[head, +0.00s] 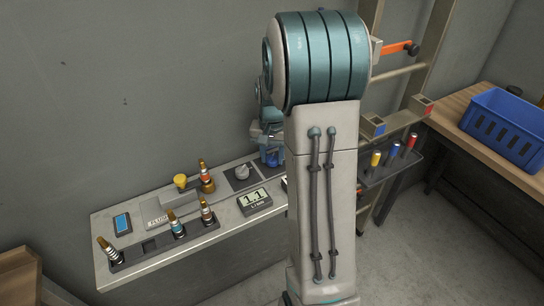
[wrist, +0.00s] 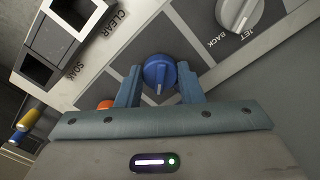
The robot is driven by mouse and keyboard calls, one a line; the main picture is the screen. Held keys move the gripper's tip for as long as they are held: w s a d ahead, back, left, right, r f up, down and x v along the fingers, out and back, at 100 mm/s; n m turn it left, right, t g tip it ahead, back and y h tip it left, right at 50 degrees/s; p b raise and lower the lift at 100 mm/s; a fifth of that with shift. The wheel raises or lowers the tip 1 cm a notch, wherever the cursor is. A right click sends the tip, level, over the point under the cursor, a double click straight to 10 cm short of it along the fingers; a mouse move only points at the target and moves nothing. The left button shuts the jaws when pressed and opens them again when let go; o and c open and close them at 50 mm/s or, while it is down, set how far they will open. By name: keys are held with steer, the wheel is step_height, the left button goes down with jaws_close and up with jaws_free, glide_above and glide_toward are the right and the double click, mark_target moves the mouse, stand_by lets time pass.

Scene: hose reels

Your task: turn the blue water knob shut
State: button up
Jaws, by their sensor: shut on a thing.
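The blue water knob (wrist: 158,70) is a round dial with a pale pointer line. In the wrist view it sits between the two fingers of my gripper (wrist: 160,88), which is shut on it. The pointer line runs toward the palm, down in the picture. In the head view, my gripper (head: 268,140) is at the back right of the grey bench, with the blue knob (head: 274,158) just below it. My arm hides the bench to the right of the knob.
A grey knob (head: 242,172) stands left of the blue one; it also shows in the wrist view (wrist: 240,10). A display (head: 254,199) reads 1.1. Several brass-tipped fittings (head: 206,212) stand on the bench (head: 235,222). A blue crate (head: 507,128) is on the wooden table at right.

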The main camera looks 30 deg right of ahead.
mark_target(272, 157)
steer(key=n, duration=0.5)
steer(key=shift+n+b, duration=0.3)
steer(key=shift+b, duration=0.05)
steer(key=shift+r+n, duration=0.1)
steer(key=shift+n, duration=2)
steer(key=shift+w, duration=0.1)
steer(key=o, duration=1)
step_height(272, 157, up, 14)
